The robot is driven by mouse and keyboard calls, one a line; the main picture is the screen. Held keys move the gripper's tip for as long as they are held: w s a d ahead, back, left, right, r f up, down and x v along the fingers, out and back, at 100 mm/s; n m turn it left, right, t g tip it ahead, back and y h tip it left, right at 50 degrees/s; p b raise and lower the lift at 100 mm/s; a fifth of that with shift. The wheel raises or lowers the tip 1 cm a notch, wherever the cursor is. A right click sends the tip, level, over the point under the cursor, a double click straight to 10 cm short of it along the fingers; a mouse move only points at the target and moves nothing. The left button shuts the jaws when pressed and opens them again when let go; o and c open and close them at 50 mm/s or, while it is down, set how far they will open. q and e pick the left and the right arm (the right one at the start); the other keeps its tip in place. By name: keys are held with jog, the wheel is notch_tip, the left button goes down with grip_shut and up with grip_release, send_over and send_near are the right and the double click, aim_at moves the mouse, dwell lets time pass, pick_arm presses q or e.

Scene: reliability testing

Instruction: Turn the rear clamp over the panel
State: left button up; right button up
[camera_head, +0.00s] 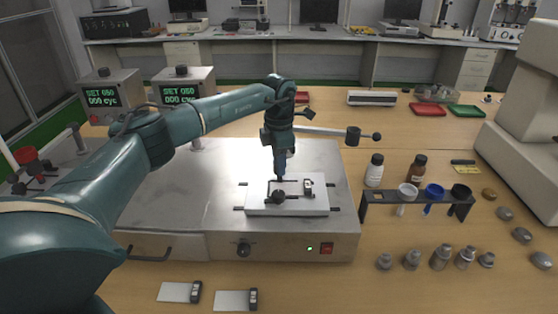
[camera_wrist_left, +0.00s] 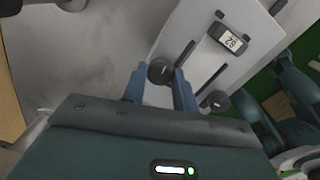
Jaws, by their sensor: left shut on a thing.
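The white panel (camera_head: 315,208) lies on the metal top of the test machine (camera_head: 215,185), and it also shows in the left wrist view (camera_wrist_left: 245,65). My left gripper (camera_head: 281,179) reaches down at the panel's rear edge. In the left wrist view its blue fingers (camera_wrist_left: 160,82) are shut around the dark round knob of the rear clamp (camera_wrist_left: 160,70). A black bar beside this knob appears to reach over the panel. My right gripper is out of view.
A rack with cups (camera_head: 415,200) and several bottles stand right of the machine. Two small plates (camera_head: 180,292) (camera_head: 235,299) lie in front. Two display boxes (camera_head: 185,92) (camera_head: 108,97) stand behind.

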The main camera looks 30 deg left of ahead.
pick_arm(q)
jog(key=shift+w+r+m, duration=0.1)
jog(key=shift+m, duration=0.5)
jog(key=o, duration=1)
jog(key=shift+c, duration=0.2)
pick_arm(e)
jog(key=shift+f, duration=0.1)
pick_arm(q)
notch_tip(320, 180, up, 13)
jog(key=b, duration=0.1)
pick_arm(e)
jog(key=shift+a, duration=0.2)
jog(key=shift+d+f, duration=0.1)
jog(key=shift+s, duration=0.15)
